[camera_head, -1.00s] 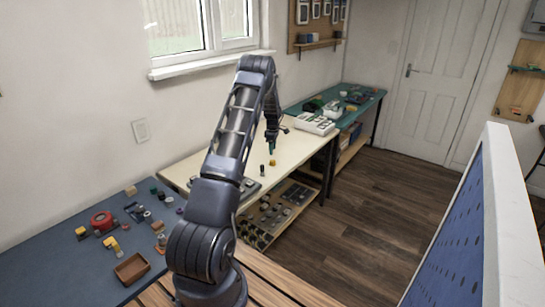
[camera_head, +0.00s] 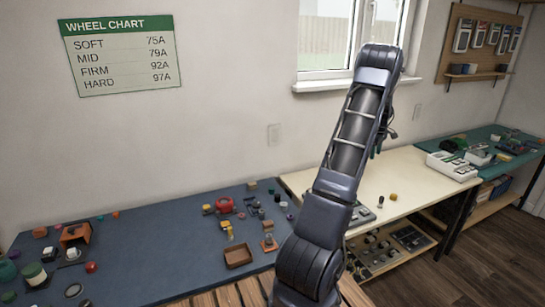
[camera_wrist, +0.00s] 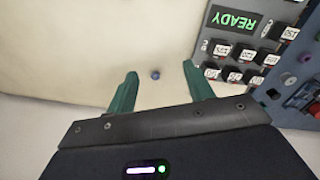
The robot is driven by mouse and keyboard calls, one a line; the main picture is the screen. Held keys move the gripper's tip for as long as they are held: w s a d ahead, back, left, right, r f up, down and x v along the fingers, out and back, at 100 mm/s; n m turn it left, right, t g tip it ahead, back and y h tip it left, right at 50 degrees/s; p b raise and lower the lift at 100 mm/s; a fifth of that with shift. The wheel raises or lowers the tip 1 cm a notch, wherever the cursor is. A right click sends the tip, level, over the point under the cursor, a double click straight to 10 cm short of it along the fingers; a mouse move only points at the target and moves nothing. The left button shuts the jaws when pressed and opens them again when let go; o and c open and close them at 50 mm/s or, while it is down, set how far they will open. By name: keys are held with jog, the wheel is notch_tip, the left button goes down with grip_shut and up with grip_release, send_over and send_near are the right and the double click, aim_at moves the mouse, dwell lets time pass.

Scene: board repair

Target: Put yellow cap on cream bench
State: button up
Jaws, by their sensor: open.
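The yellow piece does not show in the wrist view. In the head view my arm hides most of the gripper, which is raised above the cream bench.
The blue-grey bench (camera_head: 150,250) at left holds several small parts, a red round item (camera_head: 225,204) and a brown tray (camera_head: 238,256). A white device (camera_head: 452,167) stands at the cream bench's far end. A panel reading READY (camera_wrist: 236,22) is in the wrist view.

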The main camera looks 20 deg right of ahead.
jog(key=w+a+r, duration=0.2)
jog(key=a+r, duration=0.4)
jog(key=a, duration=0.4)
jog(key=w+a+r+m+t+h, duration=0.1)
jog(key=a+r, duration=0.5)
jog(key=a, duration=0.4)
jog(key=w+a+r, duration=0.2)
jog(key=a+r, duration=0.4)
jog(key=a, duration=0.4)
jog(key=s+a+r+m+t, duration=0.1)
jog(key=s+a+r, duration=0.25)
jog(key=a, duration=0.55)
jog(key=s+a+r, duration=0.2)
jog(key=s+a, duration=0.2)
jog(key=a, duration=0.6)
jog(key=s+a+f+m+t+y, duration=0.1)
jog(key=s+a+f+m+t, duration=0.1)
jog(key=s+a, duration=1.5)
jog(key=shift+s+f+y, duration=0.3)
jog(key=shift+s+f, duration=0.05)
jog(key=shift+s, duration=0.7)
jog(key=shift+d, duration=0.1)
